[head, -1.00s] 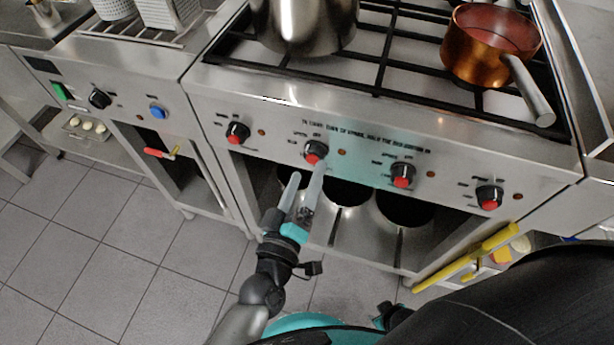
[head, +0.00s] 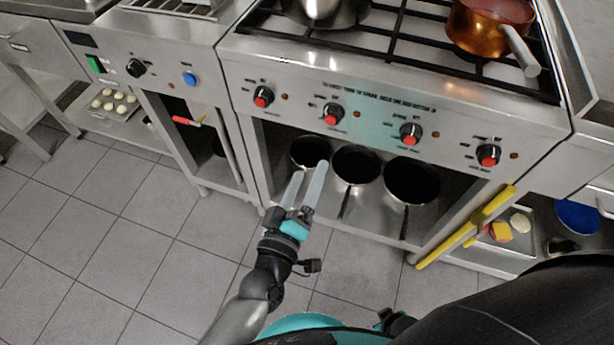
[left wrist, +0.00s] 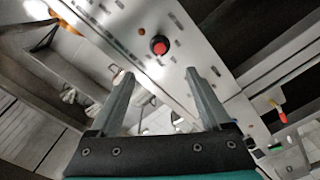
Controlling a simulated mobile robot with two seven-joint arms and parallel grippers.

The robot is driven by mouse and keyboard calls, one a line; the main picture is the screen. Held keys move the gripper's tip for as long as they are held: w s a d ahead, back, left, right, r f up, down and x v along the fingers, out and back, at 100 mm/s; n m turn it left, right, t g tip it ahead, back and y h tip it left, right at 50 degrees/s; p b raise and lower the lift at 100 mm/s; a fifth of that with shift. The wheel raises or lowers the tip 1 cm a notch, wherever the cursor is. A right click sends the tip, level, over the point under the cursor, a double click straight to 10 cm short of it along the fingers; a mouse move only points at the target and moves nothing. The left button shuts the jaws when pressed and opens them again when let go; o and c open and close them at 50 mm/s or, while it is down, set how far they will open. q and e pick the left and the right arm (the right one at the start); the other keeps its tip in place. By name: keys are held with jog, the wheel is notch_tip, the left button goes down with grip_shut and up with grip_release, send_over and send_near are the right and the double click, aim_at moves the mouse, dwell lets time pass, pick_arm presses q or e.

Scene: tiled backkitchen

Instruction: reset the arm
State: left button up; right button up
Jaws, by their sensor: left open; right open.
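My left gripper (head: 310,168) is open and empty, its two pale fingers pointing up and apart. In the head view it appears below the stove's front panel, before the open shelf with the pans. The nearest red-and-black knob (head: 332,114) lies above and right of the fingertips, apart from them. In the left wrist view the left gripper (left wrist: 160,74) has nothing between its fingers, and a red knob (left wrist: 158,45) shows beyond them. My right gripper is not in view; a dark part of my own body fills the lower right of the head view.
The steel stove (head: 370,95) carries a copper pan (head: 487,28) and a steel pot (head: 322,10). Several pots stand on its lower shelf, including a dark-mouthed one (head: 412,182). A yellow handle (head: 466,228) slants at the right. Tiled floor (head: 130,235) is clear at the left.

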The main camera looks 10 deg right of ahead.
dwell(0.3)
pick_arm(q)
jog(key=s+a+f+m+g+y, duration=0.25)
jog(key=a+f, duration=0.55)
jog(key=f, duration=0.5)
jog(key=s+a+f+m+g+y, duration=0.2)
jog(key=s+a+f+g+y, duration=0.2)
jog(key=a+f, duration=0.75)
jog(key=s+a+f+g+y, duration=0.2)
jog(key=s+a+f, duration=0.4)
jog(key=s, duration=0.3)
jog(key=s+a+f+m+g+y, duration=0.1)
jog(key=s+a+f+g, duration=0.3)
jog(key=s, duration=0.6)
notch_tip(320, 180, down, 4)
jog(key=shift+s+a+r+y, duration=0.15)
jog(key=shift+a+y, duration=0.3)
jog(key=shift+a, duration=0.7)
jog(key=shift+m, duration=0.25)
